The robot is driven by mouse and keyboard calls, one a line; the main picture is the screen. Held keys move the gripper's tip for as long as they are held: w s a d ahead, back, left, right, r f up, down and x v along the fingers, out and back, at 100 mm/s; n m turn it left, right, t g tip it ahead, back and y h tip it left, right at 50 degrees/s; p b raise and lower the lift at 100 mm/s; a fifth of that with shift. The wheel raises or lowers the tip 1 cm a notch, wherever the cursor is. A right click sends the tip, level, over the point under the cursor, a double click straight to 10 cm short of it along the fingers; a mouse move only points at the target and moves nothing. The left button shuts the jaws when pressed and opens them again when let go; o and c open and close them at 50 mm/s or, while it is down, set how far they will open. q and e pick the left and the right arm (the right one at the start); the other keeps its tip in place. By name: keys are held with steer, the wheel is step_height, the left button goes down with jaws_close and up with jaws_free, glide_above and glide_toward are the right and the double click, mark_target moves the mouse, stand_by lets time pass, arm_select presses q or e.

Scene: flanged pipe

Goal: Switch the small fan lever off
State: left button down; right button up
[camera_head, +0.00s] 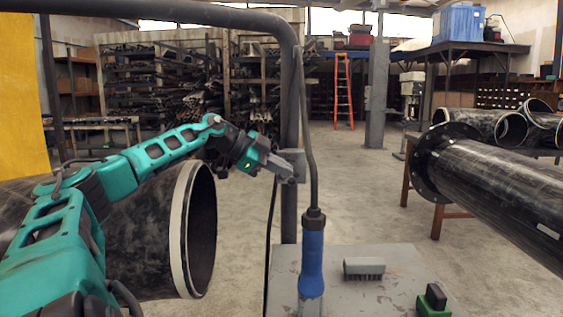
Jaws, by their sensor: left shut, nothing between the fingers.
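I cannot clearly make out a fan lever. A green and black block (434,300) sits at the right front corner of the grey table, and I cannot tell whether it is a switch. My left arm comes in from the left, over the large black pipe. My left gripper (288,170) is shut and empty, at the dark upright post (289,110). A small grey part (297,160) shows at the post by the fingertips; I cannot tell whether they touch it. My right gripper is not in view.
A blue-handled tool (311,262) with a hose stands upright on the grey table (350,259), left of a grey brush (364,269). The large open pipe (150,235) is at left. A flanged pipe (490,185) juts in at right.

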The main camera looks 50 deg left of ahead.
arm_select(q)
step_height(320, 180, up, 20)
steer(key=p, duration=0.4)
steer(key=shift+p, duration=0.35)
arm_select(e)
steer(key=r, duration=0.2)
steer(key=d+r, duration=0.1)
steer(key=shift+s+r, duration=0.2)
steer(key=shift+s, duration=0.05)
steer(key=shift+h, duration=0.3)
